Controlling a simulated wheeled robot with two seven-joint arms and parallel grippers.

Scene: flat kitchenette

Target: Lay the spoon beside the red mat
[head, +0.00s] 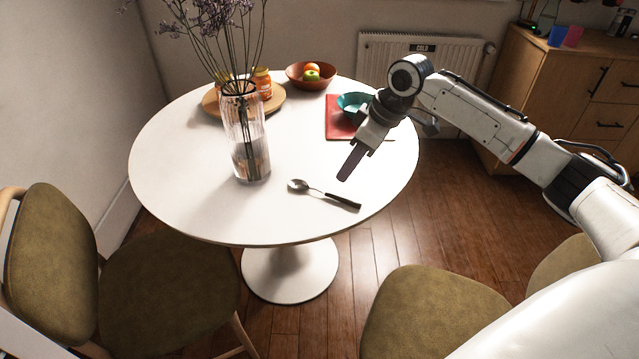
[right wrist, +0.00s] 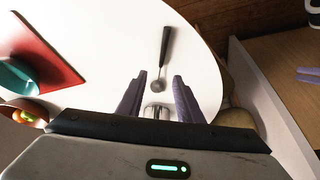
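The spoon (head: 326,195) lies on the white round table near its front edge. Its metal bowl points left and its black handle points right. The red mat (head: 334,128) lies farther back, with a teal bowl (head: 352,103) on it. My right gripper (head: 350,165) is above the table, between mat and spoon in the head view, and partly hides the mat. In the right wrist view its two fingers (right wrist: 160,75) are apart. The spoon (right wrist: 166,44) shows beyond and between them, not held. The mat (right wrist: 42,50) is at the left there. My left gripper is not in view.
A tall glass vase (head: 247,150) with dried flowers stands left of the spoon. A round wooden board (head: 215,103) with jars and a brown fruit bowl (head: 297,80) are at the back. Chairs surround the front. The table (head: 190,190) is clear around the spoon's front side.

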